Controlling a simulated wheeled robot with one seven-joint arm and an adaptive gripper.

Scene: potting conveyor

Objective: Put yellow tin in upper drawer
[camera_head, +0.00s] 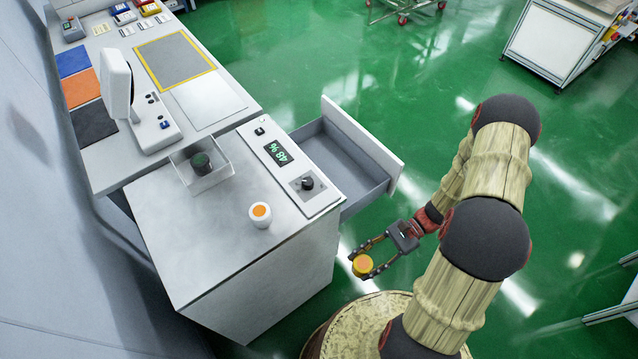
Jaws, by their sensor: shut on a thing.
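The yellow tin (362,265), with an orange top, is held between the fingers of my gripper (366,262). My gripper is shut on it, off the right front of the grey cabinet and above the floor. A drawer (362,150) stands pulled out from the cabinet's right side. It lies up and beyond my gripper in the picture, and its visible inside looks empty. I cannot tell from this view whether another drawer sits below it.
The cabinet top (190,250) holds a white tin with an orange lid (260,214), a clear box (201,165) with a dark round thing in it, and a control panel (290,165). A white microscope-like device (135,100) stands behind. Green floor is free around the drawer.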

